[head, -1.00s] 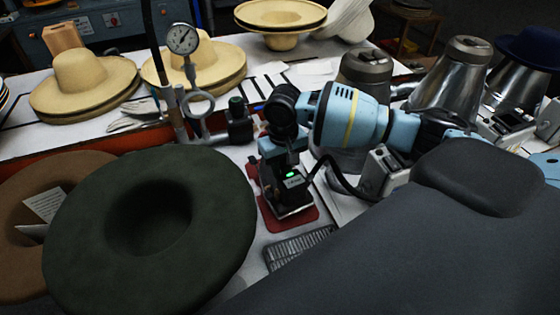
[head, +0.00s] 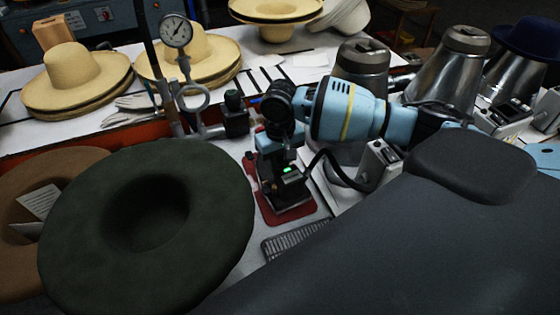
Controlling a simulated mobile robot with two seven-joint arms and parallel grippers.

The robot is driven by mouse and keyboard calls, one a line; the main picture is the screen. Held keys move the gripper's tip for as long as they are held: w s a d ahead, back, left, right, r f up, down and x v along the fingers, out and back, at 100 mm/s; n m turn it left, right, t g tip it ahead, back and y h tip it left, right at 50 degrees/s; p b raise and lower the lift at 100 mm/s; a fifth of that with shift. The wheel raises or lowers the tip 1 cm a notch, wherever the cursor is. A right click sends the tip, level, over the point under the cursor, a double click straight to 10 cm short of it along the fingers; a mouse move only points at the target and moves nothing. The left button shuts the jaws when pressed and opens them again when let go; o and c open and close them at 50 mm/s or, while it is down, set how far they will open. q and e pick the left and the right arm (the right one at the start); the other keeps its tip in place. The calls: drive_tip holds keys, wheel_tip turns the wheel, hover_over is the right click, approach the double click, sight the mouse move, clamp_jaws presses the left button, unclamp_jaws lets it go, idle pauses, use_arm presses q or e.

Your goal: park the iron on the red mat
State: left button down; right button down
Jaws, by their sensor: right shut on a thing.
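The dark iron (head: 291,190) with a small lit green display stands over the red mat (head: 288,219) in the middle of the head view. Red shows along its left side and front edge. I cannot tell whether its sole touches the mat or hangs just above it. My right gripper (head: 276,148), on the light blue arm from the right, points down and is shut on the top of the iron. Its fingers are small and dark, and the exact grip is hard to see. My left gripper is not in view.
A cord runs from the iron to a grey box (head: 379,164) at its right. A grey grate (head: 292,240) lies in front of the mat. A dark green hat (head: 150,225) is at the left. A gauge stand (head: 178,32) and metal cones (head: 450,70) stand behind.

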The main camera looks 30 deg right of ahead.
drive_tip(key=shift+w, duration=0.15)
idle(0.4)
drive_tip(key=c, duration=1.1)
unclamp_jaws()
drive_tip(key=shift+s+f, duration=0.25)
drive_tip(key=shift+f, duration=0.1)
wheel_tip(320, 180, up, 8)
drive_tip(key=shift+w+r+p, duration=0.1)
drive_tip(key=shift+r+p, duration=0.05)
drive_tip(key=shift+p, duration=0.3)
